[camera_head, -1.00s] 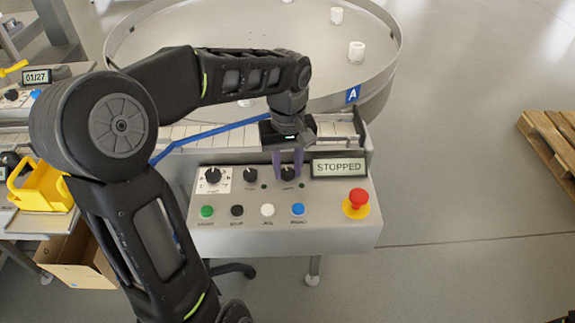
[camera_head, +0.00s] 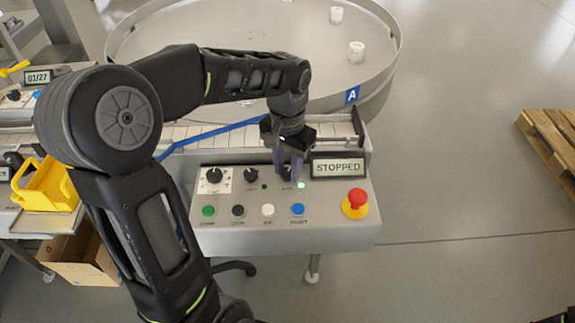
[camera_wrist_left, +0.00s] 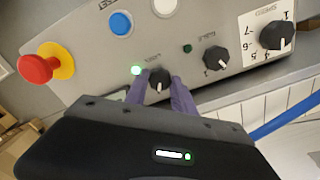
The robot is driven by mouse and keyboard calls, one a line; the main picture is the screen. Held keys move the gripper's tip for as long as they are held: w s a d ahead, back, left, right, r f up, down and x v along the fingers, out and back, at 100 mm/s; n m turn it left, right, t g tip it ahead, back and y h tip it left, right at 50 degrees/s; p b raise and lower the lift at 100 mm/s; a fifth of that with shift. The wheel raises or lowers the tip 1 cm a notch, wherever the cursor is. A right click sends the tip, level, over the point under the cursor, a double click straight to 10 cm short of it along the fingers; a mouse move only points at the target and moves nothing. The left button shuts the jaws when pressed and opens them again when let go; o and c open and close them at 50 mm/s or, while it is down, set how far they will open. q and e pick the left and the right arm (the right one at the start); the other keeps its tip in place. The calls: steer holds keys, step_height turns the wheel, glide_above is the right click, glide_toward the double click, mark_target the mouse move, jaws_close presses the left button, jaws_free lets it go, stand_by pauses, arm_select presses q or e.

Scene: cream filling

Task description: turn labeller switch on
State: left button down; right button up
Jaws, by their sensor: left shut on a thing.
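The control panel (camera_head: 335,215) carries a row of black knobs. My left gripper (camera_head: 289,172) is over the right-hand knob of that row and hides most of it in the head view. In the left wrist view that black knob (camera_wrist_left: 159,82) sits between the two purple fingers of my left gripper (camera_wrist_left: 164,84), which are shut on it. A green lamp (camera_wrist_left: 136,70) beside this knob is lit, and it also shows in the head view (camera_head: 301,184). The display (camera_head: 338,167) reads STOPPED.
The middle knob (camera_head: 251,175) and the numbered dial (camera_head: 214,176) are left of my gripper. Coloured buttons (camera_head: 298,209) line the panel front. A red emergency button (camera_head: 356,200) stands at the right. A round table (camera_head: 385,90) is behind.

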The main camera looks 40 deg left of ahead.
mark_target(288, 172)
stand_by(0.3)
arm_select(q)
steer(key=c, duration=1.1)
jaws_free()
steer(key=shift+o, duration=0.2)
step_height(288, 172, up, 8)
steer(key=shift+f, duration=0.1)
